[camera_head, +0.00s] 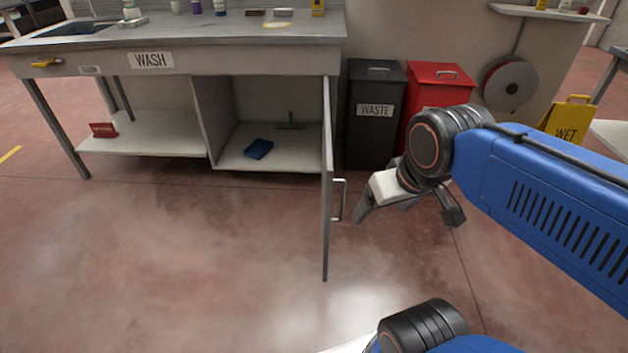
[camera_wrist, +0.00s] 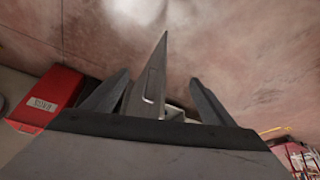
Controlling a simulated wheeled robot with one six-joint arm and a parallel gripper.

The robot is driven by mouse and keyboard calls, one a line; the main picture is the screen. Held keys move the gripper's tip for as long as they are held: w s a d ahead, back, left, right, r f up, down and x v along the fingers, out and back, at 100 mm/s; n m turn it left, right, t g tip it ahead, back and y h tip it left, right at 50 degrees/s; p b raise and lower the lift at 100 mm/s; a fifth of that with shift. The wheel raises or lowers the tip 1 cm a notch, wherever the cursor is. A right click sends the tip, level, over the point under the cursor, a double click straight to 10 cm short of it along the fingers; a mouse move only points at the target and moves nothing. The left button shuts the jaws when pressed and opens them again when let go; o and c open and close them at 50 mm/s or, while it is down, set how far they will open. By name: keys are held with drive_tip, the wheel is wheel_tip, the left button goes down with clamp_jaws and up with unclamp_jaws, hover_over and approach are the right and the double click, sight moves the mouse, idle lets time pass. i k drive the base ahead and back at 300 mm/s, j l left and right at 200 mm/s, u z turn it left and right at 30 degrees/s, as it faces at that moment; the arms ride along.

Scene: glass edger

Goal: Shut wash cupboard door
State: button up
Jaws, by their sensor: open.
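The wash cupboard under the WASH bench stands open, and its grey door (camera_head: 327,180) swings out toward me, seen nearly edge-on. A bar handle (camera_head: 340,199) is on the door's right side. My gripper (camera_head: 408,215) is open and empty to the right of the door, close to the handle but apart from it in the head view. In the wrist view my open fingers (camera_wrist: 160,95) are on either side of the door (camera_wrist: 148,85) and its handle (camera_wrist: 150,85); I cannot tell how far beyond the fingertips the door lies.
Inside the cupboard lie a blue item (camera_head: 258,149) and a small dark thing (camera_head: 291,126). A black WASTE bin (camera_head: 374,135) and a red bin (camera_head: 437,82) stand right of the cupboard. A yellow WET sign (camera_head: 566,122) stands farther right. The floor left of the door is clear.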

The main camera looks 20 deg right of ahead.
sight(328, 179)
drive_tip(key=i+l+u, duration=0.2)
drive_tip(key=l, duration=0.7)
drive_tip(key=l+u, duration=0.2)
drive_tip(key=l, duration=0.7)
drive_tip(key=i+l+u, duration=0.25)
drive_tip(key=l, duration=0.3)
drive_tip(key=i+l+u, duration=0.1)
drive_tip(key=k+l, duration=0.15)
drive_tip(key=l, duration=0.3)
drive_tip(key=k+l+z, duration=0.15)
drive_tip(key=l, duration=0.3)
